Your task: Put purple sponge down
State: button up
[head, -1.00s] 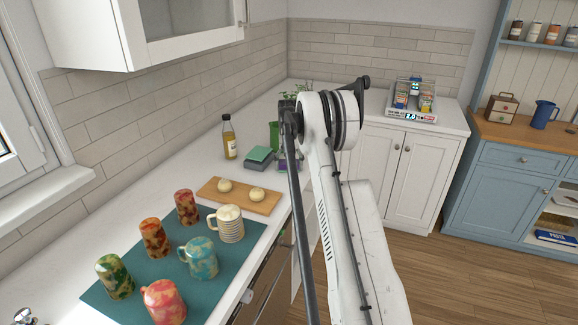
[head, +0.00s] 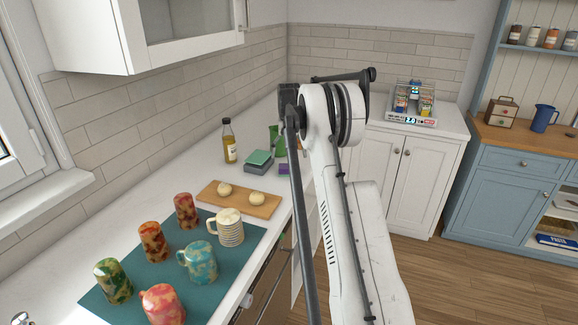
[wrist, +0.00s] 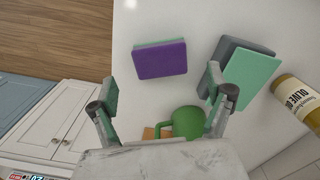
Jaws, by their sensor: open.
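The purple sponge (wrist: 161,61) lies on the white counter in the wrist view, with a green layer along one edge. In the head view a small part of the purple sponge (head: 284,169) shows beside my arm. My gripper (wrist: 160,88) is open and empty. Its two fingers are spread wide, with the sponge ahead of and apart from the fingertips. In the head view my arm hides the fingers.
A green sponge (wrist: 251,79) lies on a grey block (wrist: 231,55) right of the purple sponge. An olive oil bottle (wrist: 297,103) stands farther right. A green mug (wrist: 188,122) and an orange item (wrist: 152,133) are near the gripper. A wooden board (head: 230,205) holds two buns.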

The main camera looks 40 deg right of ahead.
aim_at(289, 167)
jog(key=s+a+r+n+t, duration=0.1)
jog(key=s+a+r+n, duration=0.15)
jog(key=a+r, duration=1.15)
jog(key=s+a+r+n+t+h, duration=0.1)
jog(key=s+a+r, duration=0.35)
jog(key=a, duration=0.25)
jog(key=s+a+r+t, duration=0.1)
jog(key=s+a+r, duration=0.2)
jog(key=s+a, duration=0.3)
jog(key=s+a+n+t, duration=0.2)
jog(key=s+a, duration=1)
jog(key=s, duration=0.1)
jog(key=s+a+f+n+t, duration=0.1)
jog(key=s+a+f, duration=0.3)
jog(key=s, duration=0.2)
jog(key=s+a+f+n+t+y, duration=0.1)
jog(key=s+a+f, duration=0.2)
jog(key=s+f, duration=0.2)
jog(key=shift+s+a, duration=0.35)
jog(key=shift+s, duration=0.85)
jog(key=shift+n, duration=0.25)
